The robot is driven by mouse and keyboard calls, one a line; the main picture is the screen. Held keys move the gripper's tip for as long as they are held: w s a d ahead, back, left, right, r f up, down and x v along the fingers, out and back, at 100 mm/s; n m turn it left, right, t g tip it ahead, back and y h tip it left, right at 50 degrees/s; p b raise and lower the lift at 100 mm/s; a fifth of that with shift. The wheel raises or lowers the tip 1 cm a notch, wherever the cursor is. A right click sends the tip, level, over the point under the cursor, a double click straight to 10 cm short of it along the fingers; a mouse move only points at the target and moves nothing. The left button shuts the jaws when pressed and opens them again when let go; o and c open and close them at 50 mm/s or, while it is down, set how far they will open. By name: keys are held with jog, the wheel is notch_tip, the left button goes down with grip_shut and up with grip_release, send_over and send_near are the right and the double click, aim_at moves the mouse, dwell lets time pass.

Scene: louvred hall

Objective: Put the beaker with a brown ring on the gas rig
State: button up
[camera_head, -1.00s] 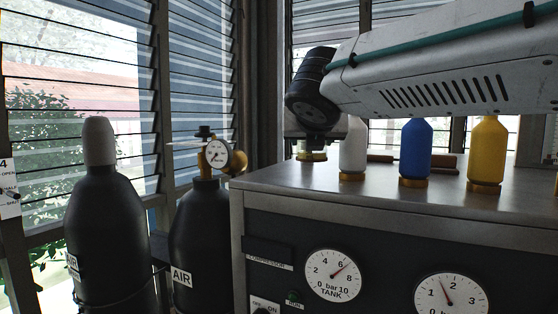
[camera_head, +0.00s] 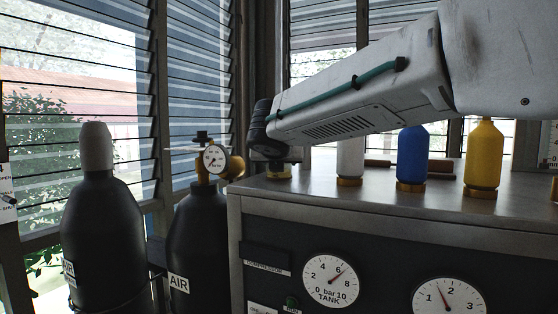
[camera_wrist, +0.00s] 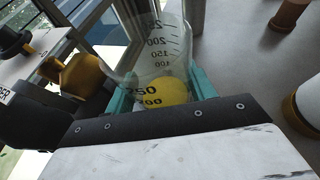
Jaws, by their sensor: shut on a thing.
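A clear glass beaker (camera_wrist: 152,35) with printed volume marks is between the teal fingers of my gripper (camera_wrist: 160,78), which is shut on it. Yellow shows inside or at its base; I cannot make out a brown ring. In the head view the beaker's lower part (camera_head: 279,172) shows beneath my wrist, at the left end of the metal-topped cabinet (camera_head: 330,198). The cabinet has gauges and a COMPRESSOR label, and looks like the gas rig. I cannot tell whether the beaker touches its top. My arm hides most of the gripper there.
A white bottle (camera_head: 350,160), a blue bottle (camera_head: 411,158) and a yellow bottle (camera_head: 483,155) stand in a row on the cabinet. Black cylinders stand left of it, one with a brass valve and gauge (camera_head: 214,159). Louvred windows are behind. The cabinet's front top strip is clear.

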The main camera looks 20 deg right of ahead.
jog(key=shift+f, duration=0.15)
jog(key=o, duration=1.1)
jog(key=shift+s+a+r, duration=0.2)
jog(key=shift+s+r, duration=0.1)
jog(key=shift+r, duration=0.05)
jog(key=v, duration=1.1)
jog(key=shift+s, duration=0.1)
